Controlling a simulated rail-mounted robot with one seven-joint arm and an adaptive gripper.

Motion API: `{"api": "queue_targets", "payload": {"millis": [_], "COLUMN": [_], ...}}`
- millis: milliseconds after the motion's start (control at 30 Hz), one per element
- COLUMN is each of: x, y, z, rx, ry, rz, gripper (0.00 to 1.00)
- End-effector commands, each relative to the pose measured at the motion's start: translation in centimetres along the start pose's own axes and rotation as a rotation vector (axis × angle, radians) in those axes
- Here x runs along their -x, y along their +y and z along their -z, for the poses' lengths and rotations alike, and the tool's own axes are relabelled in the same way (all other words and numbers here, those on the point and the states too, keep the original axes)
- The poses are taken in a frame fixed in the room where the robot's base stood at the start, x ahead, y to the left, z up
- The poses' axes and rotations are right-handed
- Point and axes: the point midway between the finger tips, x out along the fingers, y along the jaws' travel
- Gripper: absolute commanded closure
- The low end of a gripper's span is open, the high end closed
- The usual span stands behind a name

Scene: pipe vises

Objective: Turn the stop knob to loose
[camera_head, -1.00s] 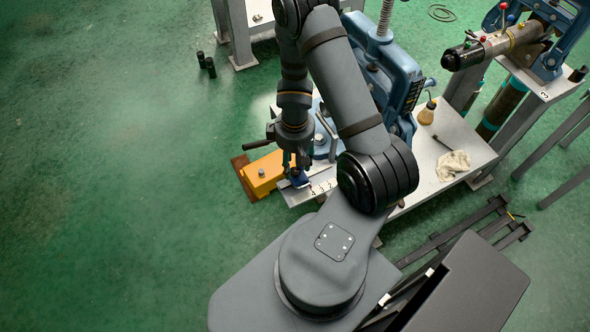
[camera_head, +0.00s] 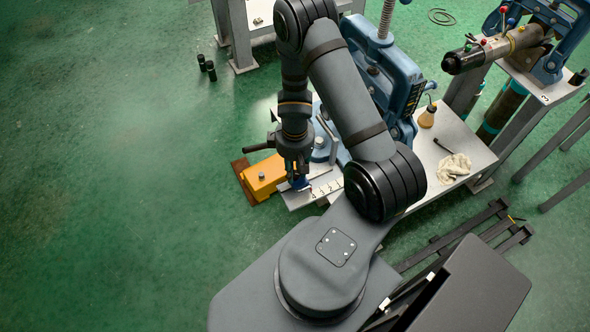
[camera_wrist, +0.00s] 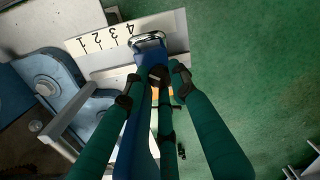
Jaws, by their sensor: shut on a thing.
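A small blue stop (camera_head: 301,184) sits at the front end of the bench beside a white numbered scale (camera_head: 328,188). In the wrist view the blue stop (camera_wrist: 149,52) has a shiny metal rim and lies against the scale (camera_wrist: 105,36). My gripper (camera_head: 297,178) points down over the stop. In the wrist view my gripper's fingers (camera_wrist: 157,80) are closed in around the knob at the stop. The fingers hide most of the knob, so its setting cannot be read.
A yellow block (camera_head: 263,176) stands just left of the stop. A blue vise (camera_head: 397,75) rises behind my arm. An oil can (camera_head: 428,115) and a rag (camera_head: 454,168) lie on the bench top at the right. The green floor at the left is mostly clear.

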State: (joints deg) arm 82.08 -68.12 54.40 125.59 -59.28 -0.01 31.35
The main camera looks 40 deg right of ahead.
Motion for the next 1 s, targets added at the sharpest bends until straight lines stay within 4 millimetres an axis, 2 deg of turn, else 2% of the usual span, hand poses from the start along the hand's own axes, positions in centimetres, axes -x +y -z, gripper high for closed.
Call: {"api": "queue_targets", "payload": {"millis": [300, 600, 867, 900, 1000], "x": [0.0, -0.16, 0.0, 0.0, 0.0], "y": [-0.01, 0.02, 0.0, -0.01, -0.01], "z": [-0.02, 0.0, -0.04, -0.04, -0.04], "rx": [0.0, 0.127, 0.135, 0.135, 0.135], "ry": [0.0, 0.0, -0.001, -0.001, -0.001], "rz": [0.0, 0.0, 0.0, 0.0, 0.0], "gripper": [1.0, 1.0, 1.0, 0.73, 0.67]}}
